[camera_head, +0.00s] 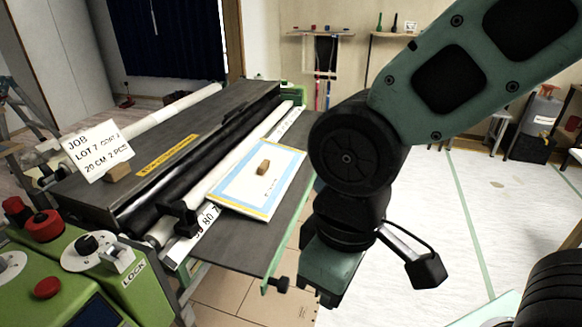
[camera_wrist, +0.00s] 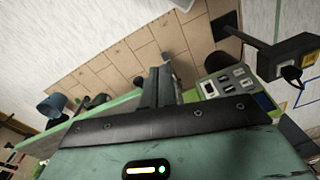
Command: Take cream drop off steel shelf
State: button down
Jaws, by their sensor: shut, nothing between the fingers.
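I cannot pick out a cream drop or a steel shelf for sure in either view. My gripper (camera_wrist: 159,86) is shut and empty; its two dark fingers stand together above the tan plank floor in the wrist view. In the head view, its green body hangs below the black wrist joint, off the right edge of the pasting machine's grey bed (camera_head: 232,238). A white sheet with a blue and yellow border (camera_head: 240,188) lies on that bed, with a small wooden block (camera_head: 263,167) on it. Any part behind my arm is hidden.
A job card (camera_head: 93,150) leans by a wooden block on the machine. Green control housings with red knobs (camera_head: 45,226) stand at front left. A wall rack (camera_head: 323,42) and a shelf with bottles (camera_head: 394,35) are at the back.

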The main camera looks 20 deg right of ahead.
aim_at(253, 187)
jog(key=i+l+u, duration=0.35)
jog(key=i+l, duration=0.15)
jog(key=l, duration=0.3)
jog(key=i+l+u, duration=0.2)
jog(key=l, duration=0.2)
